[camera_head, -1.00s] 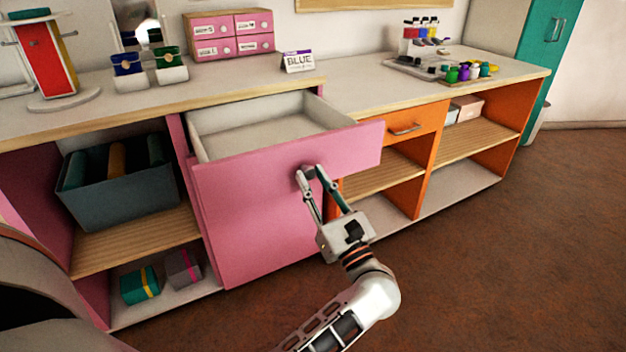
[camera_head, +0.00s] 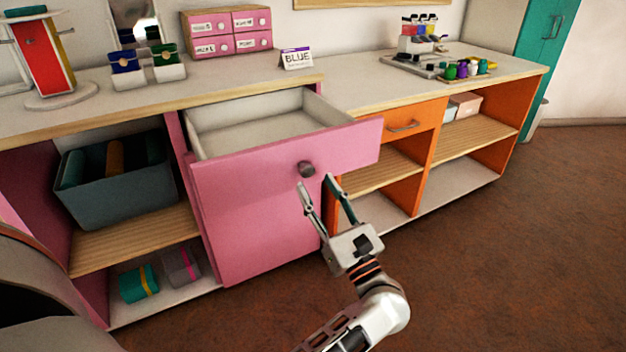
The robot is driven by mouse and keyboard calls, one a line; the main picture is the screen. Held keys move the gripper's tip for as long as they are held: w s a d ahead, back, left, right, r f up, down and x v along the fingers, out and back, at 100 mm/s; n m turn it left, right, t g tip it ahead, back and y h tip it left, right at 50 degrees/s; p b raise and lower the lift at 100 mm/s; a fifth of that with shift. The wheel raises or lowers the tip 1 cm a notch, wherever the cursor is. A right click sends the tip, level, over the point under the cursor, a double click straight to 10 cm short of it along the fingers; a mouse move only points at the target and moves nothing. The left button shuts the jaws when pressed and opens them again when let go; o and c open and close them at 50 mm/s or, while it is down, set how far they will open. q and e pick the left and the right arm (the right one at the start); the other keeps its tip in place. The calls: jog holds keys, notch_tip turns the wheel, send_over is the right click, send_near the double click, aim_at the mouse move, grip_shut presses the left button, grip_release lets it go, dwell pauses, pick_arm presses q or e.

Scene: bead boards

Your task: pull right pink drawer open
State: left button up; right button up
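The pink drawer (camera_head: 240,163) under the counter is pulled out, and its pale, empty inside shows from above. A dark round knob (camera_head: 306,169) sits on its front. My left gripper (camera_head: 315,184) is open and empty just below and in front of the knob, with its two fingers spread and apart from it. My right gripper is not in view.
Left of the drawer, an open shelf holds a grey bin (camera_head: 115,190) and wrapped boxes (camera_head: 139,284). Right of it stands an orange cabinet with a closed drawer (camera_head: 410,123). The brown floor (camera_head: 520,250) at the right is clear.

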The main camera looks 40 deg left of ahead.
pick_arm(q)
jog(key=shift+v, duration=2.1)
